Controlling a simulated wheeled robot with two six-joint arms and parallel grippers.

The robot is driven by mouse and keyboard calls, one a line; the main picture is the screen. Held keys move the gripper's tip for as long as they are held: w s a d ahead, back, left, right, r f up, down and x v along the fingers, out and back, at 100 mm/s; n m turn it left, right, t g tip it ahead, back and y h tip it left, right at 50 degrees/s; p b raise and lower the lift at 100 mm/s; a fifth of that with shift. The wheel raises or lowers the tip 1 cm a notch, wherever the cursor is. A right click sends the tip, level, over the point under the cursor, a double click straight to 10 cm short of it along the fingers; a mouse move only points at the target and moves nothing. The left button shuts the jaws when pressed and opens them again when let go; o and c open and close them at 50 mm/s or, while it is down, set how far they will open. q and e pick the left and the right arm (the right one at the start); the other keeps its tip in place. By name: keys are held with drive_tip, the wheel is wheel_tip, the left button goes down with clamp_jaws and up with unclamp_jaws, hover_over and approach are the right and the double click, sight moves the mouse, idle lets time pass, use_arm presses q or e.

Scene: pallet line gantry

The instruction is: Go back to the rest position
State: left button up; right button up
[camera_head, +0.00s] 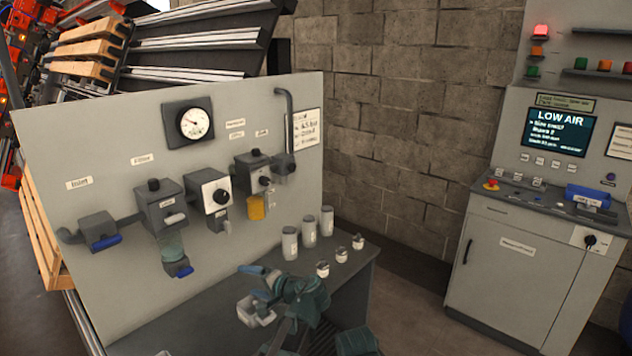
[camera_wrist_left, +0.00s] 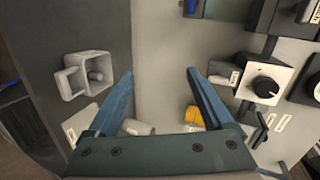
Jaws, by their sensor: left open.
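My left gripper (camera_head: 258,284) is over the grey bench (camera_head: 190,325), in front of the upright panel (camera_head: 110,120). In the left wrist view its two blue fingers (camera_wrist_left: 158,77) are spread apart with nothing between them. A small white square container (camera_head: 248,314) stands on the bench just below the fingers in the head view. The same container shows to the left of the fingers in the wrist view (camera_wrist_left: 87,76). My right gripper does not show.
The panel carries a gauge (camera_head: 188,122), a filter with a clear bowl (camera_head: 170,243), a black-knob regulator (camera_head: 213,193) and a yellow-bowled unit (camera_head: 256,206). Several pale canisters (camera_head: 309,230) and small jars (camera_head: 340,254) stand at right. A control cabinet (camera_head: 515,262) reads LOW AIR.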

use_arm(q)
drive_tip(key=s+d+f+g+h, duration=0.2)
drive_tip(key=s+d+f+h, duration=0.1)
drive_tip(key=s, duration=0.5)
drive_tip(key=s+d+f+n+g+h, duration=0.1)
drive_tip(key=s+d+f+g+h, duration=0.2)
drive_tip(key=s+d+f, duration=0.3)
drive_tip(key=s+d+f+g+h, duration=0.2)
drive_tip(key=s+d+f+h, duration=0.2)
drive_tip(key=s+d, duration=0.3)
drive_tip(key=s+f, duration=0.1)
drive_tip(key=s, duration=0.2)
drive_tip(key=shift+s+d+g, duration=0.3)
drive_tip(key=shift+s+g, duration=0.05)
drive_tip(key=shift+g, duration=0.05)
